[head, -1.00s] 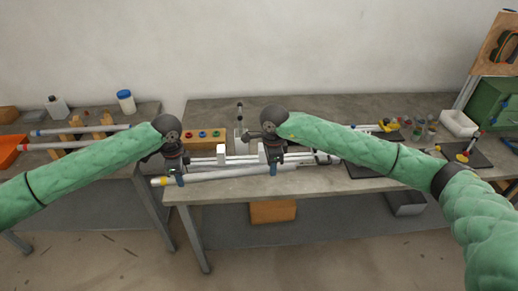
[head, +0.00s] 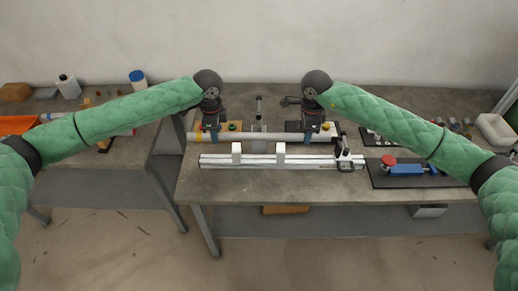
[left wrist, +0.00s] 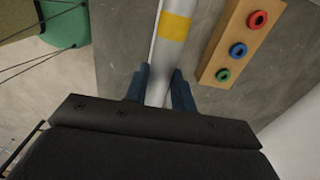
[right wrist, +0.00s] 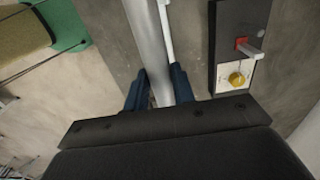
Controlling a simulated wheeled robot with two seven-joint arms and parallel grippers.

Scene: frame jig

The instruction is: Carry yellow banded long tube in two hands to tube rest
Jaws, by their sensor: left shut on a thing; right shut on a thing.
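The yellow banded long tube (head: 262,136), pale grey, is level behind the rail in the head view. Its yellow band shows beyond the fingers in the left wrist view (left wrist: 174,27). My left gripper (head: 211,137) is shut on it near its left end; my right gripper (head: 309,138) is shut on it nearer its right end. In the right wrist view the tube (right wrist: 145,38) passes between the fingers. A silver rail (head: 262,161) with two upright white blocks lies in front of the tube. I cannot tell which thing is the tube rest; my left arm hides much of the left table.
A wooden block (left wrist: 240,42) with red, blue and green rings is behind the tube. A clamp (head: 345,158) stands at the rail's right end. A black mat (head: 410,181) with a blue and red tool lies right. The table front (head: 270,188) is clear.

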